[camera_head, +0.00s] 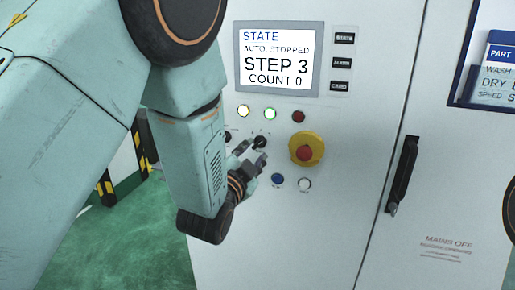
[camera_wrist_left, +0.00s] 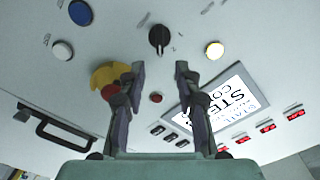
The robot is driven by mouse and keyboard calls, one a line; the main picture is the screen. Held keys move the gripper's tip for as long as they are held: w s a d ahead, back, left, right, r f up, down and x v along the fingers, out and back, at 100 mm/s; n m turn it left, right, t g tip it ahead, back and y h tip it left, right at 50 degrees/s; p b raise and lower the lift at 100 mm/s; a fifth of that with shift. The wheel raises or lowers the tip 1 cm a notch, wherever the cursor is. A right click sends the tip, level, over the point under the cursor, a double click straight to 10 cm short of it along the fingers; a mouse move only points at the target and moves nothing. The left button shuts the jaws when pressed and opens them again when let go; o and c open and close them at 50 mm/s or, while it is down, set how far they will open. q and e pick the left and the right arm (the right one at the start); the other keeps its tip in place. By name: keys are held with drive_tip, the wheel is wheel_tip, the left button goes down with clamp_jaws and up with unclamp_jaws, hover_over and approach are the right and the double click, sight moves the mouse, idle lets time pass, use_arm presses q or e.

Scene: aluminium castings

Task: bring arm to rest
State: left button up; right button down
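My left arm reaches in from the left in the head view, in front of a light grey control cabinet (camera_head: 340,225). My left gripper (camera_head: 252,160) is close to the panel, left of the yellow and red emergency stop (camera_head: 306,149). In the left wrist view the gripper (camera_wrist_left: 161,68) has its two fingers apart with nothing between the tips. A black selector knob (camera_wrist_left: 160,38) shows beyond the gap; I cannot tell whether a finger touches the panel. The left finger partly covers the emergency stop (camera_wrist_left: 108,78). My right gripper is not in view.
The screen (camera_head: 278,57) reads "AUTO, STOPPED", "STEP 3", "COUNT 0". Below it are lamps, the green one (camera_head: 270,114) lit. Blue (camera_head: 278,180) and white (camera_head: 305,184) buttons sit lower. A black door handle (camera_head: 402,174) sticks out at right. Green floor (camera_head: 125,240) shows at lower left.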

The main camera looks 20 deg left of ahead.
use_arm(q)
drive_tip(key=shift+s, duration=0.95)
drive_tip(key=s+a+f+n+g+b, duration=0.25)
drive_tip(key=s+f+n+g, duration=0.4)
drive_tip(key=f, duration=0.95)
drive_tip(key=s+a+f+n+g+b, duration=0.1)
drive_tip(key=s+f+g+b, duration=0.3)
drive_tip(key=s+f, duration=0.8)
drive_tip(key=s+f+n+g+b, duration=0.1)
drive_tip(key=s+f+g+b, duration=0.2)
drive_tip(key=s+f, duration=0.7)
drive_tip(key=s+a+f+n+g+b, duration=0.1)
drive_tip(key=s+f+g+b, duration=0.3)
drive_tip(key=s+f+b, duration=0.3)
drive_tip(key=s+f, duration=0.4)
drive_tip(key=f, duration=0.4)
drive_tip(key=shift+y, duration=0.3)
drive_tip(key=shift+a+n+g, duration=0.15)
drive_tip(key=shift+n+g, duration=0.1)
